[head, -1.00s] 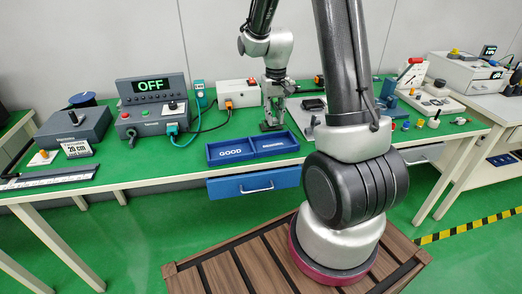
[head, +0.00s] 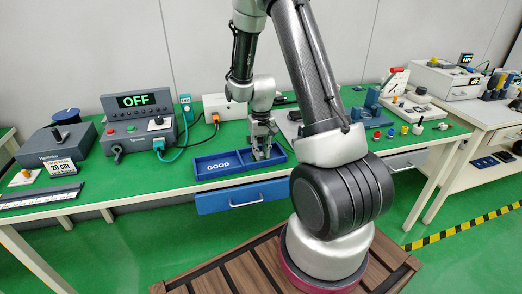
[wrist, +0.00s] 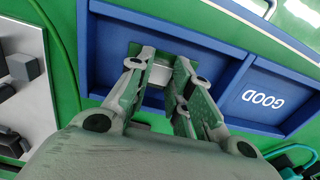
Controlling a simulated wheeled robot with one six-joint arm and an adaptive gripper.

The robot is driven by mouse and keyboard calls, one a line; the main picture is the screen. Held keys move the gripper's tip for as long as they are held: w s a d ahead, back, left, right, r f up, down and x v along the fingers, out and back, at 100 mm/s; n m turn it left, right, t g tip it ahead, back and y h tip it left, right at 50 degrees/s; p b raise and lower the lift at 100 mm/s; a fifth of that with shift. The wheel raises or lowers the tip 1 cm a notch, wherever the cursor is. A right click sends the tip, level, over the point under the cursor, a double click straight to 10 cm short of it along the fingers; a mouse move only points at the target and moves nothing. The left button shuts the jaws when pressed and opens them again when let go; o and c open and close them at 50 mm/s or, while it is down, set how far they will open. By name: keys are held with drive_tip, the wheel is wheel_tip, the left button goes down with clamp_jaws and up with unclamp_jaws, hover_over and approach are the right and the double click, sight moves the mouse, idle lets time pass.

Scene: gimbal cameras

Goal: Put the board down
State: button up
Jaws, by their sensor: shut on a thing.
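My gripper (head: 262,157) points down into the right compartment of the blue tray (head: 222,174), beside the compartment marked GOOD. In the wrist view my gripper (wrist: 162,72) is shut on a small green board (wrist: 135,49) with a pale silver part between the fingertips. The fingers hide most of the board. The tray (wrist: 113,66) fills the background there, and its GOOD compartment is to the right of the fingers. I cannot tell whether the board touches the tray floor.
A blue drawer (head: 243,197) is under the table's front edge. A control box with an OFF display (head: 137,118) stands left of the tray. A white box (head: 224,106) stands behind. A grey fixture (wrist: 24,68) shows at the wrist view's left.

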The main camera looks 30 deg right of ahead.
sight(261, 154)
drive_tip(key=o, duration=0.9)
drive_tip(key=shift+c, duration=0.2)
wheel_tip(261, 154, up, 12)
drive_tip(key=s+a+r+n+t, duration=0.1)
drive_tip(key=s+a+r+t, duration=0.15)
drive_tip(key=s+r, duration=0.95)
drive_tip(key=s+a+r+n+t, duration=0.1)
drive_tip(key=s+a+r, duration=0.1)
drive_tip(key=s+r, duration=0.4)
drive_tip(key=shift+s+a+n+t, duration=0.3)
drive_tip(key=shift+s+t, duration=0.05)
drive_tip(key=shift+s, duration=2.5)
drive_tip(key=shift+r, duration=0.1)
